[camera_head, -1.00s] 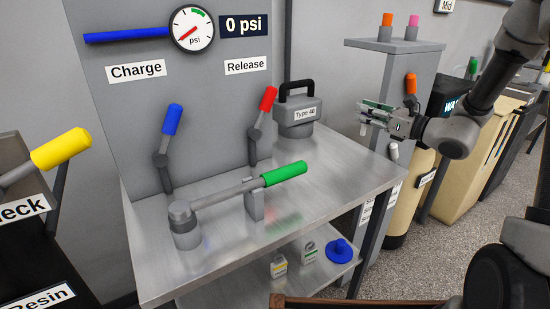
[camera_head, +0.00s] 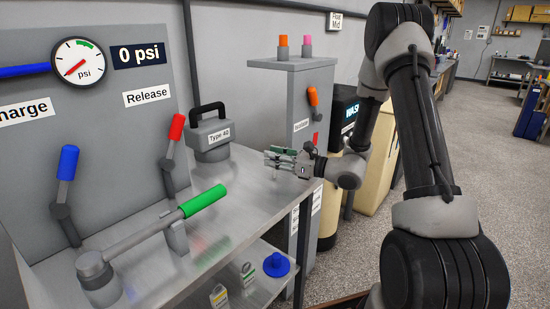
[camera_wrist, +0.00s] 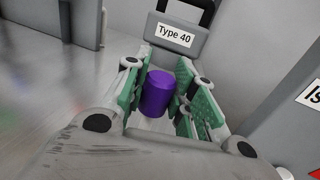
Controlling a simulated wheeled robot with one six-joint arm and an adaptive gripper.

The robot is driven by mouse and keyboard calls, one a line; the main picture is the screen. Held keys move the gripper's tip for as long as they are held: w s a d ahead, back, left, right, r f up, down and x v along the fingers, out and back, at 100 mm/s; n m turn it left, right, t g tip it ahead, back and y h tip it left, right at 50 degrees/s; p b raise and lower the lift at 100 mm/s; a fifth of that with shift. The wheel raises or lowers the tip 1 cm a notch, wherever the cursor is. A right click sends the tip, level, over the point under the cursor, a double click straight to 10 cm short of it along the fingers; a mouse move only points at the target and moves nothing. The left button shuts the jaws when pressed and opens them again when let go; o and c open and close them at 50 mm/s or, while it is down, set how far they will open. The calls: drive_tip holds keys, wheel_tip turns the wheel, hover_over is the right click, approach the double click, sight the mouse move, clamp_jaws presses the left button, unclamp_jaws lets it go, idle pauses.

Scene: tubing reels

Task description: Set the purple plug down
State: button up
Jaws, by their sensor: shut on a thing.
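The purple plug (camera_wrist: 158,92) is a short purple cylinder. In the wrist view it sits between the green-padded fingers of my gripper (camera_wrist: 160,95), which is shut on it. In the head view my gripper (camera_head: 284,158) reaches left over the right end of the metal bench (camera_head: 255,195), in front of the Type 40 block. The plug cannot be made out in the head view. I cannot tell how far it is above the bench top.
The Type 40 block (camera_head: 210,141) with its black handle stands at the bench's back. A green-handled lever (camera_head: 203,201) lies across the bench. A grey cabinet (camera_head: 295,90) stands behind my gripper. The right end of the bench top is clear.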

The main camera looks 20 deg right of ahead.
drive_tip(key=shift+f, duration=0.15)
drive_tip(key=o, duration=1)
